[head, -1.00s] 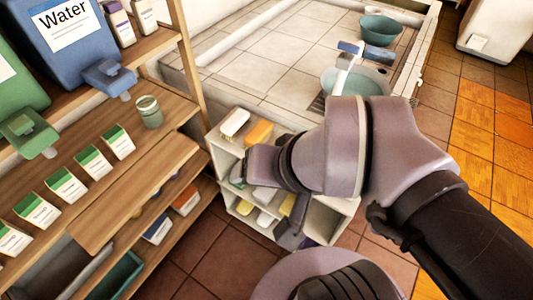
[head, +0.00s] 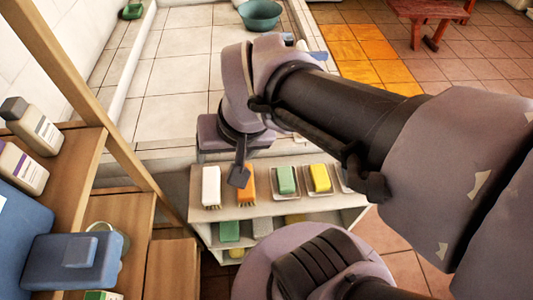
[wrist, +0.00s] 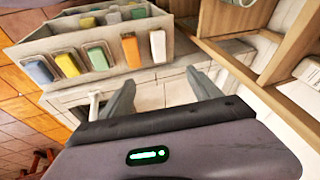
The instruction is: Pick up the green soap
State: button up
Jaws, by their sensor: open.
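The green soap (head: 286,180) lies in a pale dish on top of the white shelf unit (head: 265,210), between an orange brush (head: 247,185) and a yellow soap (head: 319,178). In the wrist view the green soap (wrist: 98,56) sits left of the orange brush (wrist: 131,50). My gripper (head: 240,174) is left of the soap in the head view, close to the orange brush. In the wrist view my gripper (wrist: 160,77) has its fingers apart with nothing between them. Another green block (head: 229,231) lies in a lower compartment.
A white brush (head: 211,185) lies at the left end of the unit's top. A wooden rack with bottles (head: 32,126) and a blue container (head: 72,262) stands at left. A teal basin (head: 260,14) sits on the tiled ledge behind. A red bench (head: 432,12) stands far right.

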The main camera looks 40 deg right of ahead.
jog(key=w+d+f+g+h+p, duration=0.1)
jog(key=d+f, duration=0.2)
jog(key=d, duration=0.2)
jog(key=w+d+f+g+p, duration=0.1)
jog(key=w+d+f+g, duration=0.15)
jog(key=d, duration=0.35)
jog(key=m+p, duration=0.1)
send_near(285, 177)
jog(key=f+b, duration=0.1)
jog(key=b, duration=0.1)
jog(key=f+g+b, duration=0.1)
jog(key=f+b, duration=0.1)
jog(key=b, duration=0.1)
jog(key=shift+w+d, duration=0.1)
jog(key=shift+d, duration=0.3)
jog(key=f+b, duration=0.1)
jog(key=f, duration=0.1)
jog(key=f+b, duration=0.1)
jog(key=f, duration=0.1)
jog(key=f+b, duration=0.1)
jog(key=f, duration=0.1)
jog(key=shift+w+a, duration=0.3)
jog(key=shift+w, duration=0.05)
jog(key=shift+r, duration=0.1)
jog(key=shift+c, duration=0.8)
grip_shut()
